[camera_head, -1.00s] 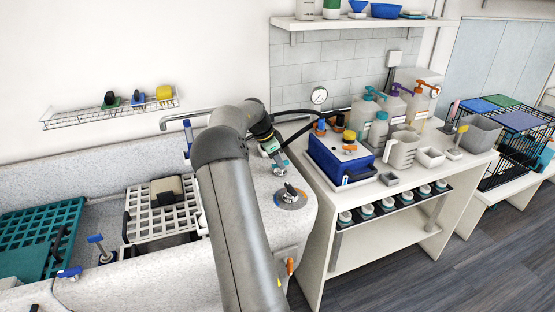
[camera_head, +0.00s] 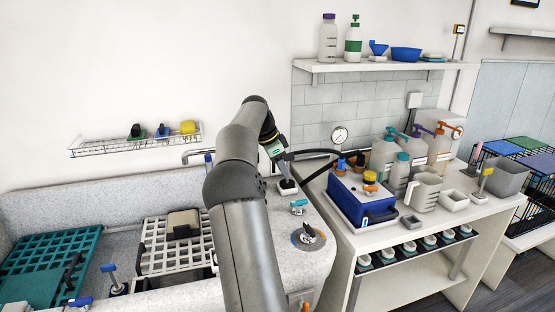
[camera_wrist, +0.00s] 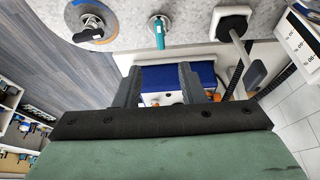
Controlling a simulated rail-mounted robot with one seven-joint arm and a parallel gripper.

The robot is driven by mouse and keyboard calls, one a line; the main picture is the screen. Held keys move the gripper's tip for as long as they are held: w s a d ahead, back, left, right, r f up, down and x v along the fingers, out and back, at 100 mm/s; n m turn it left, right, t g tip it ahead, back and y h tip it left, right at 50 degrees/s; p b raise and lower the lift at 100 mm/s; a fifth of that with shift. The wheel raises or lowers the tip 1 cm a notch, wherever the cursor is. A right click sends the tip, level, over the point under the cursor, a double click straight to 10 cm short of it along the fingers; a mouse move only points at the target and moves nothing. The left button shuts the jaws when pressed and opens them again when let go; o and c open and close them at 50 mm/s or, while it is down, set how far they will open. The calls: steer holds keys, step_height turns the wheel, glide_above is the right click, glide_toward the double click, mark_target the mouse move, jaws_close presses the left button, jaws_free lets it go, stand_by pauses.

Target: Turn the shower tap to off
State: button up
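My gripper (camera_head: 287,178) hangs above the right end of the grey speckled tub counter. In the wrist view its two dark fingers (camera_wrist: 160,74) are apart, with nothing between them. A small chrome tap with a teal lever (camera_head: 298,204) stands just in front of the gripper; it also shows in the wrist view (camera_wrist: 159,29), clear of the fingers. A round dial with a blue and orange ring and a metal knob (camera_head: 308,237) is nearer the front edge; it also shows in the wrist view (camera_wrist: 92,22). I cannot tell from looks alone which one is the shower tap.
A blue box (camera_head: 362,195) and a white jug (camera_head: 424,192) stand on the bench to the right. A black hose and a gauge (camera_head: 339,135) are behind. The tub holds a white grate (camera_head: 160,258).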

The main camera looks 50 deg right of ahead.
steer(key=v, duration=0.3)
steer(key=shift+w+a+r, duration=0.1)
steer(key=shift+a+r, duration=0.05)
steer(key=shift+r, duration=0.2)
stand_by(0.3)
